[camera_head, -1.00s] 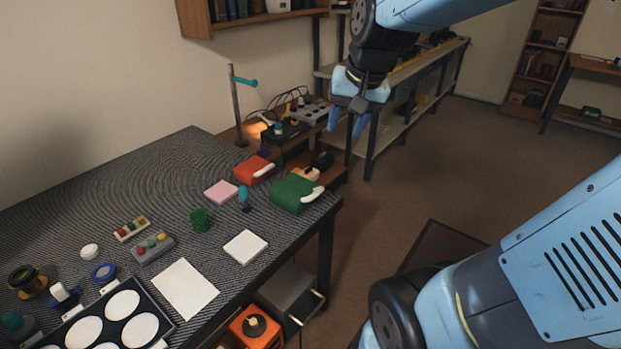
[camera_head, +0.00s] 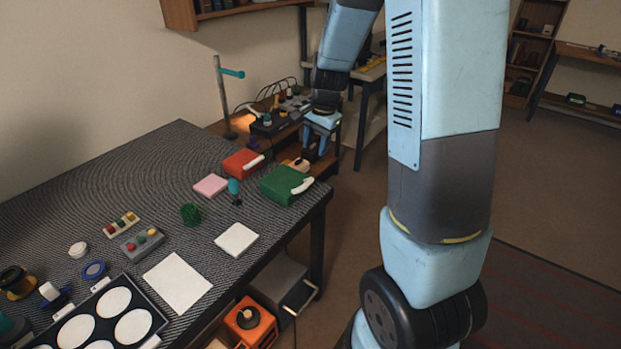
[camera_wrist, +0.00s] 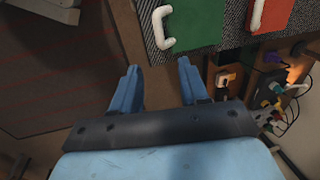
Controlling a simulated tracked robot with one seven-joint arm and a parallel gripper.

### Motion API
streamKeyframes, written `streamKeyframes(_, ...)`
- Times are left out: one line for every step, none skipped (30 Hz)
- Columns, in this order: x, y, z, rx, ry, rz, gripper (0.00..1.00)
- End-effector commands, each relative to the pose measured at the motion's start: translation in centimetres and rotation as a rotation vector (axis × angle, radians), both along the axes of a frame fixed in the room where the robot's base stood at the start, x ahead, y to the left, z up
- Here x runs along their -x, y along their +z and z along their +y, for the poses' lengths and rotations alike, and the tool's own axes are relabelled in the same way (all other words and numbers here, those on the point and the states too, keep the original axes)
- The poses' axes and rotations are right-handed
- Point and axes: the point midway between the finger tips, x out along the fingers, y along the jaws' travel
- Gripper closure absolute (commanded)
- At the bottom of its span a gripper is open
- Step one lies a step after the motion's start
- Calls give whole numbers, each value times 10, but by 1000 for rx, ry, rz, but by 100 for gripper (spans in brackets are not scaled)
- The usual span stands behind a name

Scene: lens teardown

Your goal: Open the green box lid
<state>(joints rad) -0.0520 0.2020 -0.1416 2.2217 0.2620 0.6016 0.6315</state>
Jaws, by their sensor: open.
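The green box (camera_head: 281,185) sits at the right end of the table, its lid shut, with a white handle (camera_head: 303,186) on its right edge. In the wrist view the green box (camera_wrist: 193,25) is at the top, with its white handle (camera_wrist: 161,27) at its left edge. My gripper (camera_head: 316,152) is just beyond the box's far right side, above the table's end, pointing down. In the wrist view my gripper (camera_wrist: 157,75) is open and empty, with its fingertips below and apart from the handle.
A red box (camera_head: 242,163) with a white handle stands behind the green one. A pink block (camera_head: 210,185), a teal-topped tool (camera_head: 234,188) and a white square pad (camera_head: 237,240) lie nearby. A side bench with cabled devices (camera_head: 270,124) is behind. Floor is open right of the table.

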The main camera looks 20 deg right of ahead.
Motion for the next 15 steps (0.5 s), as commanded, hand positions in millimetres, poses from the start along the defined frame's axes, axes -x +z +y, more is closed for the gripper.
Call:
streamKeyframes(-1, -3, 0, -1, -3, 2, 56)
streamKeyframes(-1, -5, 0, 0, -4, 3, 56)
streamKeyframes(-2, -9, 1, 0, -4, 3, 56)
streamKeyframes(-2, -11, 1, 0, -4, 4, 56)
streamKeyframes(-2, -15, 2, -1, -2, 4, 56)
streamKeyframes(-3, -20, 2, 0, -2, 4, 56)
streamKeyframes(-4, -24, 3, 0, -2, 4, 56)
streamKeyframes(-4, -29, 3, 0, -2, 5, 56)
streamKeyframes(-5, -36, 4, -1, -3, 5, 56)
streamKeyframes(-6, -40, 4, 0, -3, 4, 56)
streamKeyframes(-6, -46, 5, 0, -2, 5, 56)
streamKeyframes(-7, -52, 5, 1, -2, 5, 56)
streamKeyframes(-8, -57, 6, 0, -2, 5, 56)
streamKeyframes(-8, -62, 6, -1, -3, 5, 56)
streamKeyframes(-10, -68, 7, 0, -2, 5, 56)
